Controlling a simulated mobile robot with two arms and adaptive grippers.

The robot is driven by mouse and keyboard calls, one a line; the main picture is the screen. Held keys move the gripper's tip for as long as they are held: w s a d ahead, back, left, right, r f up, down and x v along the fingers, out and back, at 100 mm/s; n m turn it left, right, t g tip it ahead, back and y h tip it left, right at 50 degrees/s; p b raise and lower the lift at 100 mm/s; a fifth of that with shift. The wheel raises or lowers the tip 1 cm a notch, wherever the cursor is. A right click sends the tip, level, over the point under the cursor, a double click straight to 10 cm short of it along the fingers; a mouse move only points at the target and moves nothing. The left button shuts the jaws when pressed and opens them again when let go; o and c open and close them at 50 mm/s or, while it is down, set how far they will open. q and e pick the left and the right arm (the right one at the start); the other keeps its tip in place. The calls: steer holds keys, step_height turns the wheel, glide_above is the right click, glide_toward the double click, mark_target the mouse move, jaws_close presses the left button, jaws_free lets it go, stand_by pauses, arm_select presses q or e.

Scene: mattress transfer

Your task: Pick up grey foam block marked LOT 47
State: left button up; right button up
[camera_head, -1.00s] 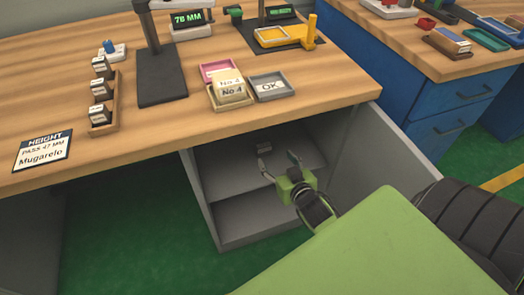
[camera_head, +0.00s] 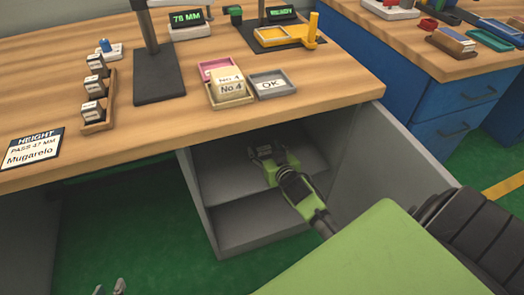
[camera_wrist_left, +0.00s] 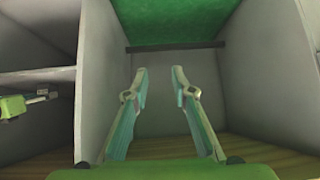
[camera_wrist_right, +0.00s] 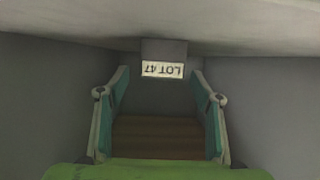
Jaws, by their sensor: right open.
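The grey foam block (camera_wrist_right: 163,50) with its white LOT 47 label (camera_wrist_right: 162,69) shows in the right wrist view, ahead of and between the fingertips. The label reads upside down there. My right gripper (camera_wrist_right: 160,85) is open, with a finger to each side of the block; I cannot tell whether either touches it. In the head view my right gripper (camera_head: 272,152) is inside the open cabinet, on its upper shelf, and largely covers the block. My left gripper (camera_wrist_left: 159,72) is open and empty; its fingertips show at the head view's bottom left (camera_head: 110,287).
The cabinet (camera_head: 203,205) has side walls, a middle shelf and an open door (camera_head: 395,160) on the right. The wooden worktop (camera_head: 150,130) above holds trays, a block rack (camera_head: 98,115) and gauges. A blue drawer unit (camera_head: 455,120) stands at right.

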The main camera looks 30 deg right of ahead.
mark_target(264, 148)
steer(key=b+x, duration=0.1)
steer(key=x, duration=0.2)
steer(key=shift+w+f, duration=0.1)
steer(key=shift+w, duration=0.1)
arm_select(q)
steer(key=w+d+r+t+h, duration=0.1)
steer(key=w+d+r+t, duration=0.1)
steer(key=w+r+t, duration=0.2)
steer(key=shift+w+r, duration=0.65)
steer(key=shift+r, duration=0.25)
arm_select(e)
steer(key=c, duration=1.1)
